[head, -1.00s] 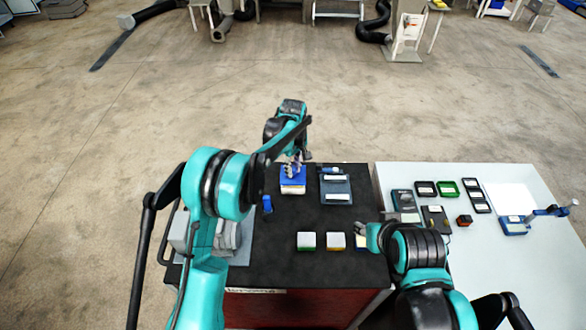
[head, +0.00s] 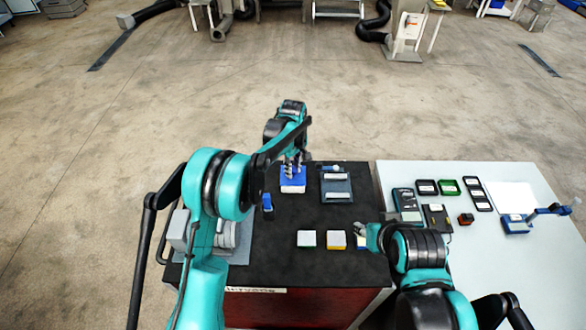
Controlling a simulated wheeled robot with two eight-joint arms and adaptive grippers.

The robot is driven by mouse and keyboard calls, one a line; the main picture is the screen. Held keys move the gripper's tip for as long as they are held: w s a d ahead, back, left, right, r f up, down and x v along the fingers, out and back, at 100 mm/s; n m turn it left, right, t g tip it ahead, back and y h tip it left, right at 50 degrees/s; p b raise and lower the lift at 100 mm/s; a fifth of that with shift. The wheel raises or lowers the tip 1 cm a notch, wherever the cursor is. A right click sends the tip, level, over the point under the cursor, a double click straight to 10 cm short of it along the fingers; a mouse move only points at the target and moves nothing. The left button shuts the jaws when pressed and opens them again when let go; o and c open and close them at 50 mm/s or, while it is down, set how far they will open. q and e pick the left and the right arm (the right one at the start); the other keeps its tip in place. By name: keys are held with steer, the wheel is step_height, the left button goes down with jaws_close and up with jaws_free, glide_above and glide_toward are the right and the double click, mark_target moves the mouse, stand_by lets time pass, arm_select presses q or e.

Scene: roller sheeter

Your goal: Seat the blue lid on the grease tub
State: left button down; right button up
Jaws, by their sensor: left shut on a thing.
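The blue lid (head: 286,176) is at the back of the black-topped bench, under my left gripper (head: 293,170). My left gripper is shut on the lid from above, and its fingers cover part of it. A pale band, likely the grease tub (head: 293,190), shows directly below the lid's front edge. Whether the lid is fully down or slightly raised or tilted is too small to tell. My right gripper (head: 361,231) is low over the bench's right front, beside a partly hidden small block (head: 360,243); its finger opening is unclear.
On the black bench top (head: 282,220) are a blue item (head: 267,202), a dark blue tray (head: 336,196), a green-based block (head: 307,239) and a yellow-based block (head: 336,240). The white table (head: 410,174) on the right holds several small devices. The bench middle is clear.

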arm_select(q)
steer(key=shift+f+b, duration=0.35)
stand_by(0.5)
steer(key=c, duration=0.9)
jaws_free()
steer(key=shift+r, duration=0.1)
steer(key=shift+r+p, duration=1.8)
steer(key=shift+r, duration=1.6)
steer(key=shift+r, duration=0.1)
